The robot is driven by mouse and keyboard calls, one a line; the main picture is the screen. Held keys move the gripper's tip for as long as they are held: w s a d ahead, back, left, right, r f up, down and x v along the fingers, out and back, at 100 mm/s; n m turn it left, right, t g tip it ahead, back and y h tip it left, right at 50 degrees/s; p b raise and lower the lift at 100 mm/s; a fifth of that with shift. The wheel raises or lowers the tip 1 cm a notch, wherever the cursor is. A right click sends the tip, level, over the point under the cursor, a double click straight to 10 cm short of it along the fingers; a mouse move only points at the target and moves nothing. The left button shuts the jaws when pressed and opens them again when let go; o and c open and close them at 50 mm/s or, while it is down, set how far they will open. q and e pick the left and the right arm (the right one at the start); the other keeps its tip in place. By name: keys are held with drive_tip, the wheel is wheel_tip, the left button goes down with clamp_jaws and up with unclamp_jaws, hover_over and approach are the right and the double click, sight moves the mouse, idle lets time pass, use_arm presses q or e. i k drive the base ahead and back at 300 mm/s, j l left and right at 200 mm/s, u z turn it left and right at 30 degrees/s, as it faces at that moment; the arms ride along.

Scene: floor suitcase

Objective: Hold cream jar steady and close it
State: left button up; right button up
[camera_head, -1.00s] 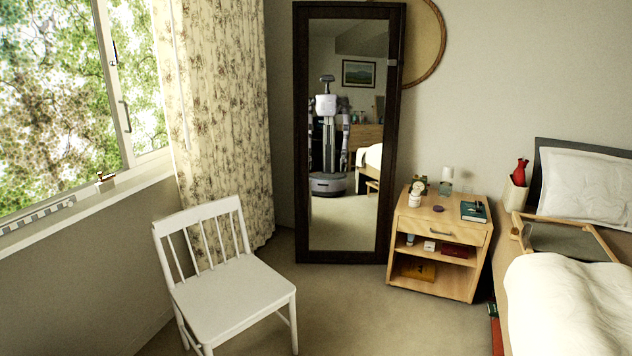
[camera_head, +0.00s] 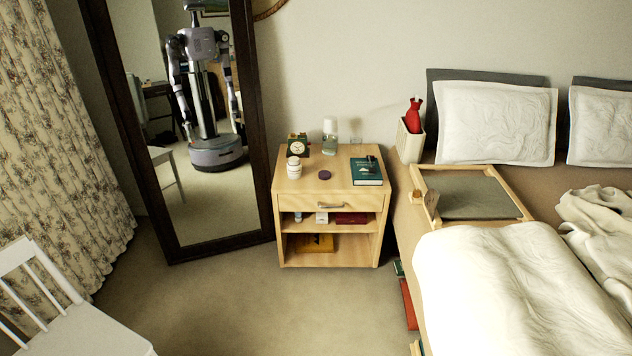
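A small white jar (camera_head: 294,168), which looks like the cream jar, stands upright on top of the wooden nightstand (camera_head: 300,185), near its left side. A dark purple round disc (camera_head: 325,175), which looks like its lid, lies flat on the nightstand to the right of the jar, apart from it. Neither of my grippers shows directly in the view. My body shows only as a reflection in the mirror, too small to tell the grippers' state.
A clock (camera_head: 298,147), a clear bottle (camera_head: 330,137) and a green book (camera_head: 366,171) share the nightstand top. The mirror (camera_head: 262,150) stands to its left, the bed (camera_head: 500,290) to its right. A white chair (camera_head: 85,330) is at lower left. Floor (camera_head: 270,310) before the nightstand is clear.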

sight(294, 167)
drive_tip(key=i+l, duration=0.15)
drive_tip(key=z, duration=0.7)
drive_tip(key=i+j+z, duration=0.2)
drive_tip(key=j+z, duration=0.15)
drive_tip(key=i+j+z, duration=0.15)
drive_tip(key=j+z, duration=0.15)
drive_tip(key=i+j+z, duration=0.1)
drive_tip(key=j+z, duration=0.6)
drive_tip(key=j, duration=0.15)
drive_tip(key=j+z, duration=0.2)
drive_tip(key=j, duration=2.4)
